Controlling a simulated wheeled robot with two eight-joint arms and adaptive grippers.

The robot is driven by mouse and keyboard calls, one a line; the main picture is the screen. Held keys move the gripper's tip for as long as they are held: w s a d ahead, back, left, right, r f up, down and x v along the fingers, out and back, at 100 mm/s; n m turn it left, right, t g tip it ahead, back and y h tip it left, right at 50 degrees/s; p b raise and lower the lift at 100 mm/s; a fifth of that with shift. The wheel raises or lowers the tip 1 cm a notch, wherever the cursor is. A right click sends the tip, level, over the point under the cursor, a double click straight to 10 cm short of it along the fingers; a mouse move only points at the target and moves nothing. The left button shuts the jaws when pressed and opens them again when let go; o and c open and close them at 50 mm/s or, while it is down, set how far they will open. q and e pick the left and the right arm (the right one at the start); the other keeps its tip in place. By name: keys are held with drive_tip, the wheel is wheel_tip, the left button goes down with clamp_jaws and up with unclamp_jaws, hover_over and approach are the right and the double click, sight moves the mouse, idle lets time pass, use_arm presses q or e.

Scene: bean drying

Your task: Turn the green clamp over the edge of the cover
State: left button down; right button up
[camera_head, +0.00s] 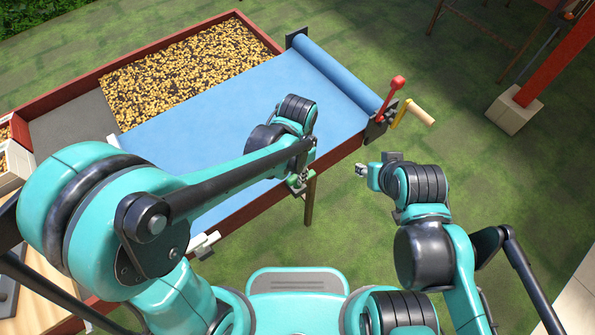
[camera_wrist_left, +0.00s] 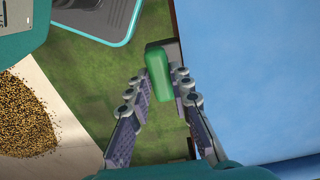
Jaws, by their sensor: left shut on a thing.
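The blue cover (camera_head: 240,105) lies over the right part of the bean bed and also fills the right of the left wrist view (camera_wrist_left: 255,75). My left gripper (camera_head: 299,187) is at the near edge of the bed, beside the cover. In the left wrist view its fingers (camera_wrist_left: 158,85) are shut on the green clamp (camera_wrist_left: 158,72), at the red-brown rail next to the cover.
Beans (camera_head: 190,70) lie uncovered at the far left of the bed. A blue roll (camera_head: 335,72), a red lever (camera_head: 397,84) and a crank handle (camera_head: 420,113) are at the right end. White fittings (camera_head: 204,244) sit on the near edge. A red post (camera_head: 540,65) stands at right.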

idle(0.3)
use_arm(q)
drive_tip(key=c, duration=1.4)
unclamp_jaws()
drive_tip(key=shift+o, duration=0.2)
wheel_tip(320, 180, up, 12)
drive_tip(key=s+a+n+t, duration=0.2)
drive_tip(key=a+n, duration=0.3)
drive_tip(key=a, duration=0.4)
drive_tip(key=s+a+f+n+t, duration=0.1)
drive_tip(key=s+a+n+t, duration=0.2)
drive_tip(key=a, duration=0.6)
drive_tip(key=n+t, duration=0.2)
drive_tip(key=n, duration=0.1)
